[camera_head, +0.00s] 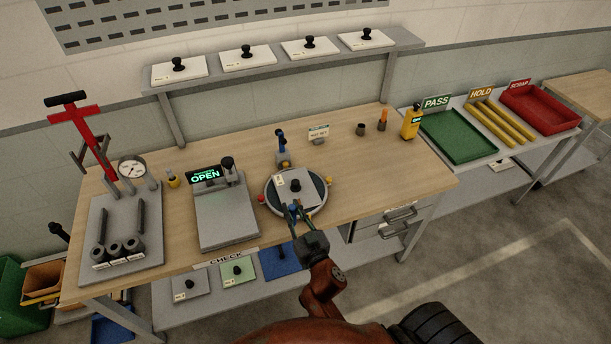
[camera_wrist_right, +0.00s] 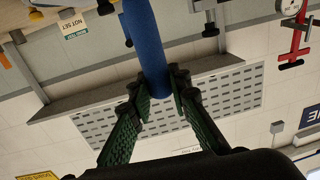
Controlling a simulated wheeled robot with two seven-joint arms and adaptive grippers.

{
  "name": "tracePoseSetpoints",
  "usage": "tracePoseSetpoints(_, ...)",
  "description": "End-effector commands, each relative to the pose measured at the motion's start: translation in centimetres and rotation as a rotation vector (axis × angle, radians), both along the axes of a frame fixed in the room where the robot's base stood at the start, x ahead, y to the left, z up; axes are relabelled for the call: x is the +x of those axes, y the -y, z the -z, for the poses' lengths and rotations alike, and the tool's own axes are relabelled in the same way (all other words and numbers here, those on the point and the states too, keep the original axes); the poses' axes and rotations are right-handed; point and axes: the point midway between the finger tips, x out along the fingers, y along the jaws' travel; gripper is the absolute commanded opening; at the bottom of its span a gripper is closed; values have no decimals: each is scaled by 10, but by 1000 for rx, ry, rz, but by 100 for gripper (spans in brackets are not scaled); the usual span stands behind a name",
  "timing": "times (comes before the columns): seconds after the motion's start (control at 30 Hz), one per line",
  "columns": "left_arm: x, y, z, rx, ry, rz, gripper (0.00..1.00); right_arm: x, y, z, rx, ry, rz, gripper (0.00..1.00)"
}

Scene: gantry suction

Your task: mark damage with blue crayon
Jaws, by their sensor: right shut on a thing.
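In the head view only a little blue shows at the fingertips, and I cannot tell whether the crayon touches the plate. Any damage mark on the plate is too small to make out. My left gripper is not in view.
A press with an OPEN display (camera_head: 205,176) stands left of the turntable. A blue-handled clamp (camera_head: 281,146) stands behind it. Right are a dark cup (camera_head: 361,129), an orange item (camera_head: 383,119) and a yellow device (camera_head: 411,124). Green PASS tray (camera_head: 457,137) and red SCRAP tray (camera_head: 540,107) lie beyond.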

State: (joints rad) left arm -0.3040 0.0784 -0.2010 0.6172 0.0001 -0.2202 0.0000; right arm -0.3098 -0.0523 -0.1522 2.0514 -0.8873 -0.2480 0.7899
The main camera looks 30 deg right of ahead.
Motion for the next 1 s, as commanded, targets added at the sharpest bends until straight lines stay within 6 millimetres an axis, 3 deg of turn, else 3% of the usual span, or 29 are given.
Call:
tracePoseSetpoints(0.03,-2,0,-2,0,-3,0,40,21,16,-8,0,8,29,0)
tracePoseSetpoints(0.1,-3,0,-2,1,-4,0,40,42,36,-12,1,6,68,0)
tracePoseSetpoints(0.33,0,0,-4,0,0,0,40,84,79,-23,2,1,148,0)
tracePoseSetpoints(0.57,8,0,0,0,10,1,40,90,86,-19,0,-1,162,0)
tracePoseSetpoints(1.0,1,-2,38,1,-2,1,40,90,85,22,-1,-2,160,0)
